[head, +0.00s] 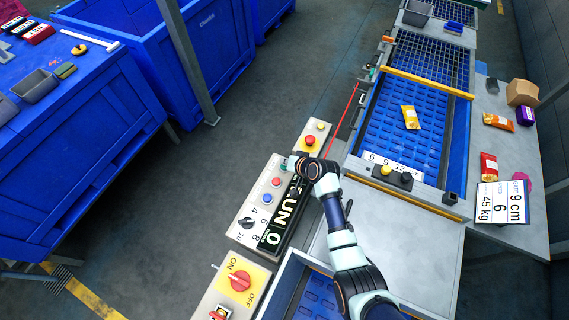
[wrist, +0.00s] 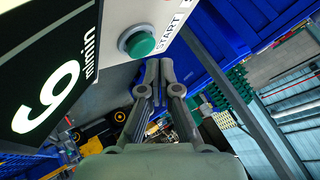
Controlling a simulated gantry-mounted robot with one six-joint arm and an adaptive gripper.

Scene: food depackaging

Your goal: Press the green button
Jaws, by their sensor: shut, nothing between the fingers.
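The green button (wrist: 138,42) sits in a dark round collar on a pale panel in the wrist view, beside the word START. My gripper (wrist: 160,64) is shut and empty, with its fingertips just right of and below the button in that view. I cannot tell whether they touch the panel; they do not cover the button.
The panel also carries a red button (head: 276,182), a blue button (head: 267,197) and a black dial (head: 246,223). A red emergency button (head: 310,141) stands just beyond my gripper. The blue conveyor (head: 375,135) lies to the right. Open floor (head: 165,205) lies to the left.

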